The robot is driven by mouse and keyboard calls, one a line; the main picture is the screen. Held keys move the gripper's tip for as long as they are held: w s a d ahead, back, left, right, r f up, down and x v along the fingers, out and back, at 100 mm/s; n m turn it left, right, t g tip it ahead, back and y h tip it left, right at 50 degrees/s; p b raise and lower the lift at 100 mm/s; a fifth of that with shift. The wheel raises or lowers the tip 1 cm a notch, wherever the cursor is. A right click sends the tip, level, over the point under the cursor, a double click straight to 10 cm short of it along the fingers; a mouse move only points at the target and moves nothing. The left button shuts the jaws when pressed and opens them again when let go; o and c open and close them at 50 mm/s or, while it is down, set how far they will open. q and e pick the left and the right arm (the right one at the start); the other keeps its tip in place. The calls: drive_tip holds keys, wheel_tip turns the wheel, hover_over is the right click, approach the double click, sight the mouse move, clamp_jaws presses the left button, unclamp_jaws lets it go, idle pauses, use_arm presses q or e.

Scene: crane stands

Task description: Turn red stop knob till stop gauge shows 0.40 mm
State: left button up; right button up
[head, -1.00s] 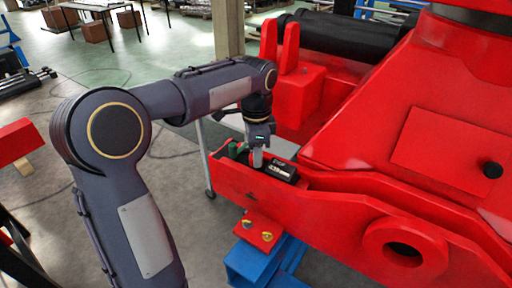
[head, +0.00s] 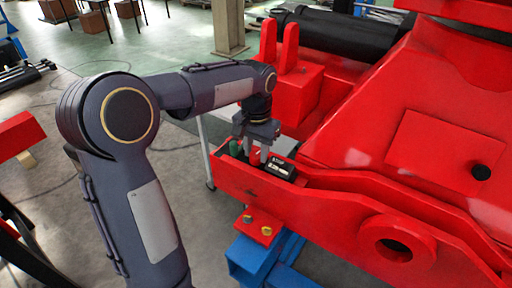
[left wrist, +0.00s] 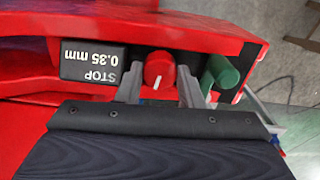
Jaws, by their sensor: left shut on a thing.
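The red stop knob (left wrist: 159,70) with a white pointer line sits in the red tray-like recess. My left gripper (left wrist: 160,88) reaches down over it, its two fingers on either side of the knob and shut on it. In the head view the left gripper (head: 262,154) points down into the recess, and the knob is mostly hidden by it. The black stop gauge (left wrist: 93,61) is beside the knob and reads STOP 0.35 mm, upside down in the wrist view. The gauge (head: 281,168) also shows in the head view, too small to read surely. My right gripper is not in view.
A green knob (left wrist: 219,73) stands close beside the gripper's finger, also in the head view (head: 236,148). The red walls of the recess (head: 250,183) surround them. The large red crane part (head: 430,130) fills the right. A blue stand (head: 250,257) is below.

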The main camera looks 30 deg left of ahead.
use_arm(q)
drive_tip(key=shift+n, duration=0.8)
drive_tip(key=o, duration=1)
drive_tip(key=shift+c, duration=0.2)
drive_tip(key=shift+f, duration=0.1)
